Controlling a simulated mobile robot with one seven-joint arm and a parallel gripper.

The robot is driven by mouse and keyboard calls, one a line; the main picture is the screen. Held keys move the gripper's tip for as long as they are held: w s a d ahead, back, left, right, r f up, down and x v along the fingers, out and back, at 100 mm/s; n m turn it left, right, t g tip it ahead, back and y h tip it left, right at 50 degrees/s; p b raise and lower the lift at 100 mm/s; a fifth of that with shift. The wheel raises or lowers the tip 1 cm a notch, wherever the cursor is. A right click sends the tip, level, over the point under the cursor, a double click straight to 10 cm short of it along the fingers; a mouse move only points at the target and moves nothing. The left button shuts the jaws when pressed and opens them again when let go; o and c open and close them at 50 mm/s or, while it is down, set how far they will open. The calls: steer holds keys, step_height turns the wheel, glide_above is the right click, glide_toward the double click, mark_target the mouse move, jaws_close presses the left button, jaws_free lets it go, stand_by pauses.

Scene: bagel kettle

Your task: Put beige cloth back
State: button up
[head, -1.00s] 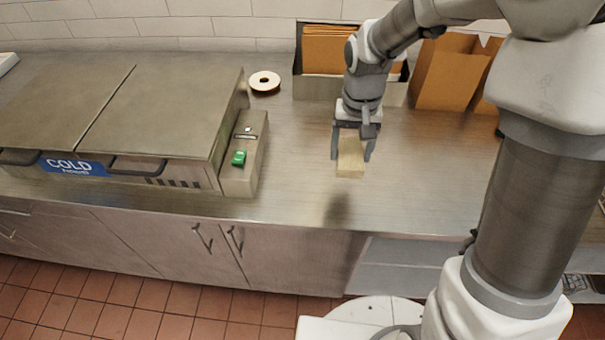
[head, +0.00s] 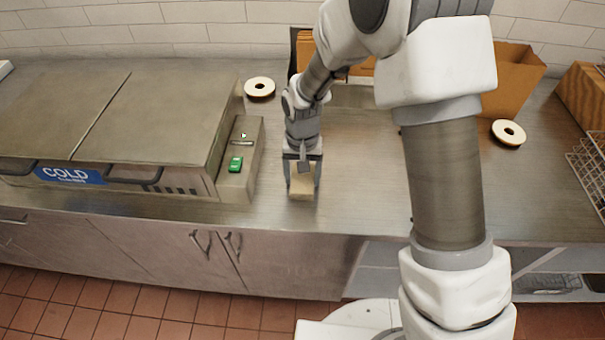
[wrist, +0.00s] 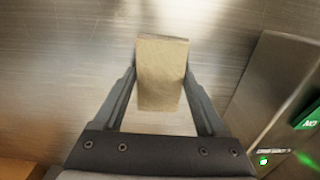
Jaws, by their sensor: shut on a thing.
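The beige cloth (head: 301,187) is a small folded block between the fingers of my gripper (head: 302,180). My gripper is shut on it, with one finger on each side, and points down at the steel counter just right of the cold unit's control box. In the wrist view the cloth (wrist: 162,75) sits between the two fingers (wrist: 160,95) over bare steel. The cloth is at or close above the counter; I cannot tell if it touches.
The cold unit (head: 150,110) and its control box (head: 238,165) with a green switch stand left of my gripper. A white ring (head: 260,88) lies behind; another (head: 508,132) lies right. A cardboard box (head: 512,80) and a wire rack (head: 590,165) are at the right. The counter's front middle is clear.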

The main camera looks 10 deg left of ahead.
mark_target(303, 178)
steer(key=shift+f, duration=0.2)
steer(key=o, duration=1.2)
steer(key=shift+r, duration=0.1)
steer(key=shift+o, duration=0.2)
steer(key=shift+r, duration=0.1)
step_height(303, 178, up, 12)
steer(key=shift+r, duration=0.15)
